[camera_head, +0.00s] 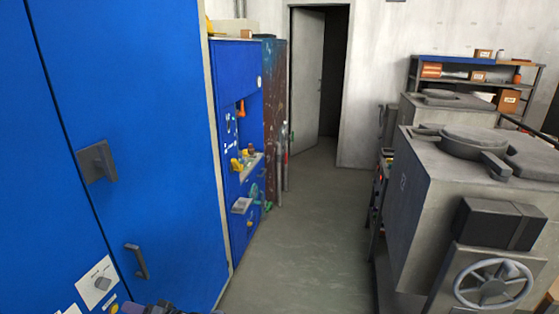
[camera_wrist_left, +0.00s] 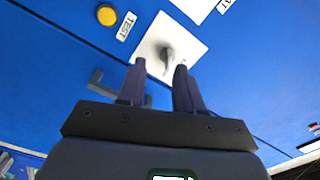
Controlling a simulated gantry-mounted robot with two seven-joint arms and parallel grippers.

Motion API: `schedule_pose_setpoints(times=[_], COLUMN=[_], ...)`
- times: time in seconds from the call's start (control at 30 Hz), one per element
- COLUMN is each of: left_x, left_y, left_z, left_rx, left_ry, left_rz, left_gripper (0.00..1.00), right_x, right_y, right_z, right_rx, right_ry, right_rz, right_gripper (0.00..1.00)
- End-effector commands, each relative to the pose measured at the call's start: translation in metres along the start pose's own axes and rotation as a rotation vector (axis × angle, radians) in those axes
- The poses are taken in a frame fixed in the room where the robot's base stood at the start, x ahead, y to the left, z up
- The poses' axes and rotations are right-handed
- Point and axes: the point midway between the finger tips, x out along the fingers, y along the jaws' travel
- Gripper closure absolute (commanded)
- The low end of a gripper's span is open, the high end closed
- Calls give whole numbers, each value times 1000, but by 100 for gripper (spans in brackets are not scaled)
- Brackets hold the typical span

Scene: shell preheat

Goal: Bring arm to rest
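My left gripper (camera_wrist_left: 160,66) shows in the left wrist view with its two dark fingers apart and nothing seen held between them. Its fingertips point at a grey knob (camera_wrist_left: 167,54) on a white plate (camera_wrist_left: 148,47) fixed to the blue cabinet front. The knob lies just beyond the fingertips; I cannot tell whether they touch it. In the head view only a dark bit of my left gripper (camera_head: 152,308) shows at the bottom edge, right of the white knob plate (camera_head: 88,291). My right gripper is in neither view.
The blue cabinet (camera_head: 150,150) fills the left side, with a grey latch (camera_head: 97,161) and a handle (camera_head: 136,262) sticking out. A yellow button (camera_wrist_left: 106,15) sits near the knob. A grey furnace with a handwheel (camera_head: 494,284) stands at right. The floor (camera_head: 300,240) between is clear.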

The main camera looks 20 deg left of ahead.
Motion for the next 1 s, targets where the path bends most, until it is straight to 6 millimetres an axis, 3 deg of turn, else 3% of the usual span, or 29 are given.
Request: schedule_pose_setpoints(times=[0.1,0.2,0.4,0.53,0.67,0.77,0.9,1.0], left_x=[11,25,42,23,-39,-110,-210,-263], left_y=[25,27,32,46,60,60,33,2], left_z=[62,108,156,165,166,171,184,192], left_rx=[122,183,166,84,11,-4,41,96], left_ry=[19,66,254,394,508,546,529,488], left_rz=[-33,-84,-4,229,589,902,1276,1458], left_gripper=[65,65,65,65,65,65,65,65], right_x=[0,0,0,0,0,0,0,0], right_y=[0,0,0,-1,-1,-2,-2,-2], right_z=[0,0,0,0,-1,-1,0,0], right_rx=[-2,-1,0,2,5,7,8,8], right_ry=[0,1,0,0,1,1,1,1], right_rz=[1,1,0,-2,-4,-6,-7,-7], right_gripper=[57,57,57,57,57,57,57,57])
